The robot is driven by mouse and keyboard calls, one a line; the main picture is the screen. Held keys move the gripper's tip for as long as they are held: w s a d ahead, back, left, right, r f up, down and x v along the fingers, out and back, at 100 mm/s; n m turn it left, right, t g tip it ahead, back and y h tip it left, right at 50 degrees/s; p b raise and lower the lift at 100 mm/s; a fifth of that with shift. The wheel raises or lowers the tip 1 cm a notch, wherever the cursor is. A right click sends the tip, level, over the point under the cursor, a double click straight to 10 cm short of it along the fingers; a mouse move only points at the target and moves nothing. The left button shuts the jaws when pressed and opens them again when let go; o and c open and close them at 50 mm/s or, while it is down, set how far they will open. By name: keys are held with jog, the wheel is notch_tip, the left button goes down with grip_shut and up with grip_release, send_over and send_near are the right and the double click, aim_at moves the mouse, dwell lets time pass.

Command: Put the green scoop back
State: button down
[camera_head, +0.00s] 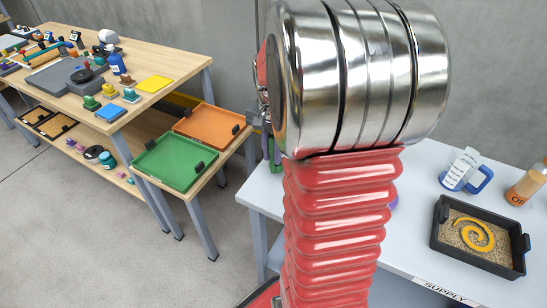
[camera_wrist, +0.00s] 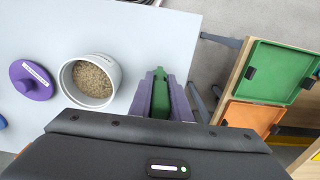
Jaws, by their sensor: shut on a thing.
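The green scoop (camera_wrist: 161,90) is between the two grey-purple fingers of my gripper (camera_wrist: 160,78) in the wrist view. My gripper is shut on it, and only part of the scoop shows. In the wrist view a white round tub (camera_wrist: 66,87) of grain stands open on the light table, left of the gripper and apart from it. A purple lid (camera_wrist: 32,82) with a label lies left of the tub. In the head view my arm hides the tub and most of the gripper; a bit of green shows at the arm's left edge.
A green tray (camera_head: 176,160) and an orange tray (camera_head: 208,129) sit on a lower wooden shelf at left. A black box of grain (camera_head: 437,240), a blue-handled jug (camera_head: 460,170) and a bottle (camera_head: 524,186) stand on the right table (camera_head: 415,190). A wooden bench (camera_head: 170,58) holds several items.

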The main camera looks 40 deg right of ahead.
jog(key=shift+f, duration=1.1)
jog(key=c, duration=1.6)
grip_release()
jog(key=shift+c, duration=0.2)
notch_tip(320, 180, up, 12)
jog(key=shift+a+r, duration=0.1)
jog(key=s+a+n+t, duration=0.2)
jog(key=s+a+n, duration=0.3)
jog(key=a, duration=0.7)
jog(key=s+a+r+n+t, duration=0.1)
jog(key=s+a+n+t, duration=0.2)
jog(key=a+n, duration=0.6)
jog(key=s+a, duration=0.1)
jog(key=a, duration=0.3)
jog(key=shift+s+t, duration=0.3)
jog(key=shift+s, duration=0.05)
